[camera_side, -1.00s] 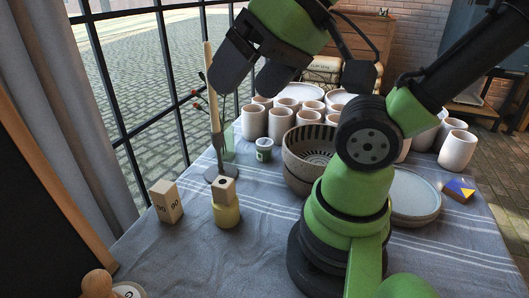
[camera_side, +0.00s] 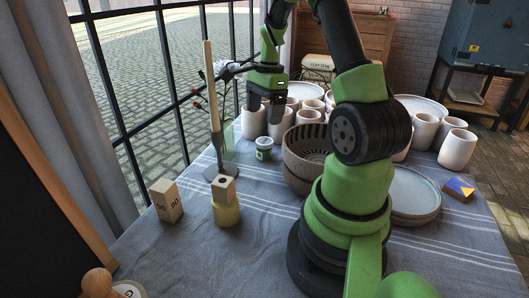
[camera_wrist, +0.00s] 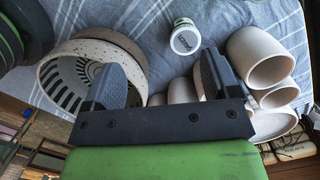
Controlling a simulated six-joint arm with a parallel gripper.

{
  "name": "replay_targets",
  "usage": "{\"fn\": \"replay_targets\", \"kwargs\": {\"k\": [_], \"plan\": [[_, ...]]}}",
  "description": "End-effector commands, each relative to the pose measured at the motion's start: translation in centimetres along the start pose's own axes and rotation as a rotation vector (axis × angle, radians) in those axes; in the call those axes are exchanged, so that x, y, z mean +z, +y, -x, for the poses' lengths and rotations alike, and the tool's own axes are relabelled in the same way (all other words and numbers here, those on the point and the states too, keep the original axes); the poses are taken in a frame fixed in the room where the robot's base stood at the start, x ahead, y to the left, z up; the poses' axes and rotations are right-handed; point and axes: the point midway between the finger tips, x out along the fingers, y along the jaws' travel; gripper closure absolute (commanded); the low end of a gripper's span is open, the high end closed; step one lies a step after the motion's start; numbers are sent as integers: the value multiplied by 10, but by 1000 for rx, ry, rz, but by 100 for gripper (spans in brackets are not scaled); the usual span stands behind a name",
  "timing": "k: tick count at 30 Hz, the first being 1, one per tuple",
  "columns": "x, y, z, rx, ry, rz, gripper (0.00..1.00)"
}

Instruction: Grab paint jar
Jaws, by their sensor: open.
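My gripper (camera_side: 264,112) points down, above and a little behind the jar in the side view. In the wrist view my gripper (camera_wrist: 165,82) has its two dark fingers spread wide with nothing held between them.
Stacked speckled bowls (camera_side: 308,148) stand right of the jar. Several pale cups (camera_side: 253,122) stand behind it. A candle holder (camera_side: 218,150) with a tall candle stands left.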

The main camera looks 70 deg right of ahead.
Motion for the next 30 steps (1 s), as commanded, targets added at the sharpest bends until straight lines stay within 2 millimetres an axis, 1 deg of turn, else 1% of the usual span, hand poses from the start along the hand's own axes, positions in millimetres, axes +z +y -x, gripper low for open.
{"fn": "replay_targets", "kwargs": {"k": [1,3,6,9,16,23,27,30], "plan": [[-11,-6,-12,8,15,-37,18],[-17,-17,-23,1,71,-19,18],[-24,-26,-34,-10,116,-14,18],[-28,-31,-42,-15,135,-11,18],[-33,-32,-75,-13,138,-10,18],[-35,-32,-94,-14,138,-11,18],[-39,-34,-117,-13,137,-9,18],[-41,-35,-130,-15,137,-10,18]]}}
